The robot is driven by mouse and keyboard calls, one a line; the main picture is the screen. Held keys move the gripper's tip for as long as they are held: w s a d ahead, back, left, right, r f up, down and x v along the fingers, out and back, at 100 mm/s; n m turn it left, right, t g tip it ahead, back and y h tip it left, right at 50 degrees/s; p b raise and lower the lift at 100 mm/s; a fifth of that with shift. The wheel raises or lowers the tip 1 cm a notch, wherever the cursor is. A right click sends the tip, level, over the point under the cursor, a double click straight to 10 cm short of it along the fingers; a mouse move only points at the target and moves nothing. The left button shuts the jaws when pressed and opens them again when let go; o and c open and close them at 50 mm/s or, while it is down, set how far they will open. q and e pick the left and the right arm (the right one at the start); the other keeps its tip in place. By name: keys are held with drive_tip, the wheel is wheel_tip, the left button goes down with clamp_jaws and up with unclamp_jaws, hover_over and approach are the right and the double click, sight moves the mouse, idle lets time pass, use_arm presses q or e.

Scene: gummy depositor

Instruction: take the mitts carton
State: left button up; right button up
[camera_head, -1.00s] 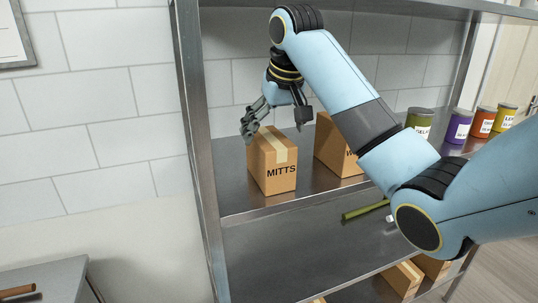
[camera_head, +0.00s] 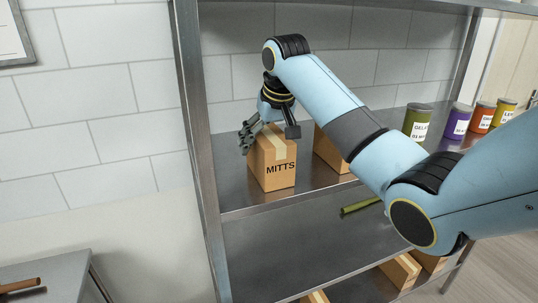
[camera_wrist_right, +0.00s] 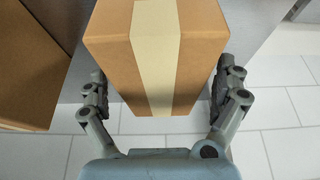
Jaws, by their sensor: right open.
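The mitts carton (camera_head: 272,170) is a brown box with a pale tape strip and the word MITTS on its front. It stands upright on the upper metal shelf, near the left post. My right gripper (camera_head: 268,136) is over its top, with fingers on either side. In the right wrist view the carton (camera_wrist_right: 200,50) sits between the two spread fingers of the open gripper (camera_wrist_right: 165,95). A narrow gap shows on the left side; I cannot tell whether the right finger touches. My left gripper is not in view.
A second brown carton (camera_head: 328,152) stands just right, partly behind my arm; it also shows in the wrist view (camera_wrist_right: 28,70). Several labelled tubs, such as the green one (camera_head: 417,122), stand farther right. The left shelf post (camera_head: 197,150) is close by.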

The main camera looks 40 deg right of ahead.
drive_tip(key=shift+f, duration=0.25)
idle(0.3)
drive_tip(key=c, duration=1.4)
